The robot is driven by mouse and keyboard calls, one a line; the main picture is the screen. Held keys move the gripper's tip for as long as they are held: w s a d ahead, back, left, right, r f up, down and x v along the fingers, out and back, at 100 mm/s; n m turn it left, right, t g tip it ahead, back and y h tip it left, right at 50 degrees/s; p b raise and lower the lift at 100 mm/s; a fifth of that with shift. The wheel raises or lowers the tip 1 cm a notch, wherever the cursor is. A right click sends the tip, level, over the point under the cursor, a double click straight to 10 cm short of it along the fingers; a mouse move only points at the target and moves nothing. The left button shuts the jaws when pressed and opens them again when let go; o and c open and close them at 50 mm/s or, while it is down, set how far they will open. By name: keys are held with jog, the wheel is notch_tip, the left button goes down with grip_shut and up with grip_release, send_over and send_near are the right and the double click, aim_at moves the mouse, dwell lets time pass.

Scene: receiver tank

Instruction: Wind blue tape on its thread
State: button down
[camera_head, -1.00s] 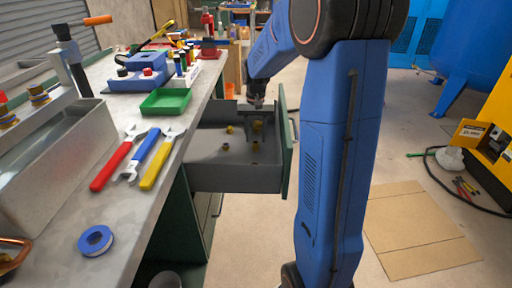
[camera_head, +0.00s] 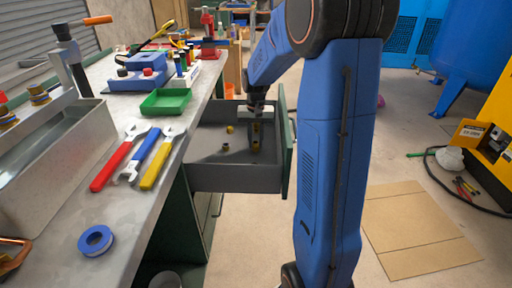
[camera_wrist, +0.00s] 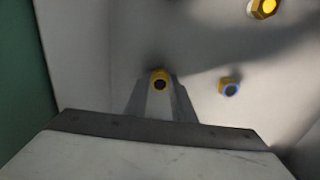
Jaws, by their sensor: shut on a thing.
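The roll of blue tape (camera_head: 96,240) lies flat on the near part of the workbench, well away from my gripper. My gripper (camera_wrist: 160,92) is inside the open grey drawer (camera_head: 235,178), shut on a small brass fitting (camera_wrist: 160,78) with a dark round hole. Two other fittings lie loose on the drawer floor: a brass one with a blue ring (camera_wrist: 229,88) and a yellow-brass one (camera_wrist: 263,8). The fitting's thread cannot be made out. In the head view, the gripper's tips are small and hard to tell from the fittings.
Red, blue and yellow wrenches (camera_head: 155,158) lie on the workbench (camera_head: 140,210), near a green tray (camera_head: 166,101) and a grey metal trough (camera_head: 60,150). The drawer front (camera_head: 287,150) stands close by my arm. Cardboard (camera_head: 415,230) lies on the floor at right.

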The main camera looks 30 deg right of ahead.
aim_at(255, 142)
jog(key=shift+w+r, duration=0.1)
jog(key=shift+r, duration=2.95)
